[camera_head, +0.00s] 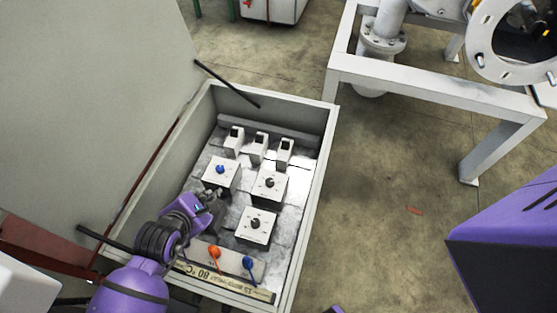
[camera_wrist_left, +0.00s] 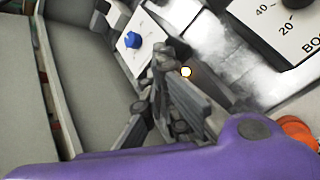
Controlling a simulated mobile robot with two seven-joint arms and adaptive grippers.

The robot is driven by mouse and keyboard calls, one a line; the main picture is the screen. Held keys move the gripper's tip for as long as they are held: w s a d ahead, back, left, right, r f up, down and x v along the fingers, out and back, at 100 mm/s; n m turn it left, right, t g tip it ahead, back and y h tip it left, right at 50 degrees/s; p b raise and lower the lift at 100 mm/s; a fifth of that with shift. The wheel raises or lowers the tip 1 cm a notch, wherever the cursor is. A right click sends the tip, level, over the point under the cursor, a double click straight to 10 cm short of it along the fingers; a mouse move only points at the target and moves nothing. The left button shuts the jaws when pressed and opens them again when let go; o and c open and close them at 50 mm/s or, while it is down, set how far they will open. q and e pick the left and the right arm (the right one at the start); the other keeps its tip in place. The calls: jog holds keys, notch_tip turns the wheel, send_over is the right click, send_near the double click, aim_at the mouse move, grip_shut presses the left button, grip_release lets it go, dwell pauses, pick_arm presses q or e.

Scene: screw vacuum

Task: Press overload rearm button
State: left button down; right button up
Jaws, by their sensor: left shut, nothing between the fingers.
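An open grey control box (camera_head: 322,150) holds several white switch units. One unit has a blue button or knob (camera_head: 220,169), which also shows in the left wrist view (camera_wrist_left: 133,40). Two others have black knobs, one at the middle right (camera_head: 269,183) and one nearer (camera_head: 255,223). I cannot read which control is the overload rearm button. My left gripper (camera_head: 216,210) is shut and empty inside the box, left of the nearer black-knob unit and below the blue one. In the left wrist view a small bright white spot (camera_wrist_left: 186,72) shows beside its fingers.
Three small switch blocks (camera_head: 259,146) stand at the box's back. An orange knob (camera_head: 214,252) and a blue knob (camera_head: 249,263) sit on its front panel. The raised lid (camera_head: 90,90) bounds the left. A white metal frame (camera_head: 435,85) stands to the right, with bare floor between.

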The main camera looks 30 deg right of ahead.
pick_arm(q)
jog(key=shift+f, duration=0.35)
pick_arm(e)
jog(key=shift+w+f, duration=0.1)
jog(key=shift+w, duration=0.05)
pick_arm(q)
jog(key=shift+f, duration=0.45)
pick_arm(e)
jog(key=shift+a+f, duration=0.1)
jog(key=shift+f, duration=0.05)
pick_arm(q)
jog(key=shift+r, duration=0.15)
dwell(0.4)
jog(key=shift+r+p, duration=0.6)
jog(key=shift+r, duration=0.15)
pick_arm(e)
jog(key=shift+w+r, duration=0.1)
jog(key=shift+r, duration=0.75)
